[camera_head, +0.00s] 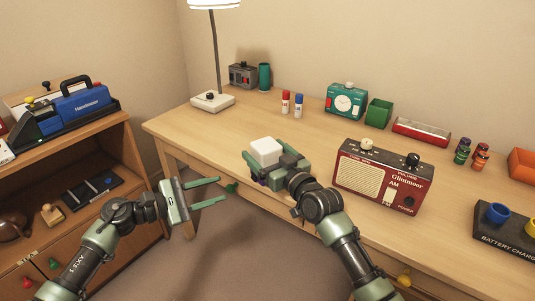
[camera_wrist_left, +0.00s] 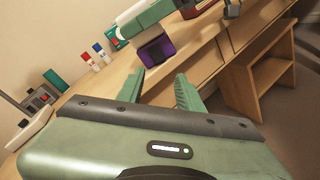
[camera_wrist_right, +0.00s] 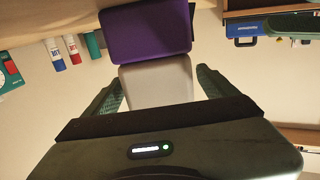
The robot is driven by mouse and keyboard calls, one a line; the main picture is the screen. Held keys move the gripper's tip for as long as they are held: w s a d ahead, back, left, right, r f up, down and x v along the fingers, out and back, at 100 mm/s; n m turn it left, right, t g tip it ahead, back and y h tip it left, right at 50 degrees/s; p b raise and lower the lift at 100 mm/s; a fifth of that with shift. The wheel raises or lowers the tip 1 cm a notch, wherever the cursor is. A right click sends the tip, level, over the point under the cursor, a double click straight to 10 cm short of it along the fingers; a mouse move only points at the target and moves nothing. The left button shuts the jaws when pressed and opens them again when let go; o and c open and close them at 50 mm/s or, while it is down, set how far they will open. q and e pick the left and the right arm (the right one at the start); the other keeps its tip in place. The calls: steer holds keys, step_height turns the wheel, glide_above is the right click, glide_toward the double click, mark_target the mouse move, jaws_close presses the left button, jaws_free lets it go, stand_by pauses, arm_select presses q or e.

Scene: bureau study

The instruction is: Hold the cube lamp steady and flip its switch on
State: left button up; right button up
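The cube lamp has a white cube (camera_head: 264,148) on a purple base. It sits near the desk's front edge in the head view, partly hidden by my right gripper (camera_head: 277,168). In the right wrist view, the white cube (camera_wrist_right: 158,82) lies between the fingers of my right gripper (camera_wrist_right: 160,75), which look open with narrow gaps; the purple base (camera_wrist_right: 147,32) is above. In the left wrist view, the purple base (camera_wrist_left: 157,50) lies ahead of my left gripper (camera_wrist_left: 158,77). My left gripper (camera_head: 222,190) is open and empty, left of the lamp.
A red radio (camera_head: 385,177) stands close to the right of my right gripper. The desk (camera_head: 190,135) is clear left of the cube lamp.

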steer(key=c, duration=1.5)
arm_select(q)
steer(key=c, duration=0.3)
arm_select(e)
steer(key=shift+c, duration=0.7)
arm_select(q)
steer(key=shift+d+r+m, duration=0.1)
steer(key=shift+r+m, duration=0.2)
steer(key=shift+r, duration=0.05)
jaws_close()
step_height(320, 180, up, 8)
steer(key=s+a+m+g+y, duration=0.1)
steer(key=m+g+y, duration=0.3)
steer(key=m, duration=0.5)
steer(key=shift+s+a+y, duration=0.15)
steer(key=shift+a+y, duration=0.5)
steer(key=shift+y, duration=0.45)
steer(key=shift+f, duration=0.1)
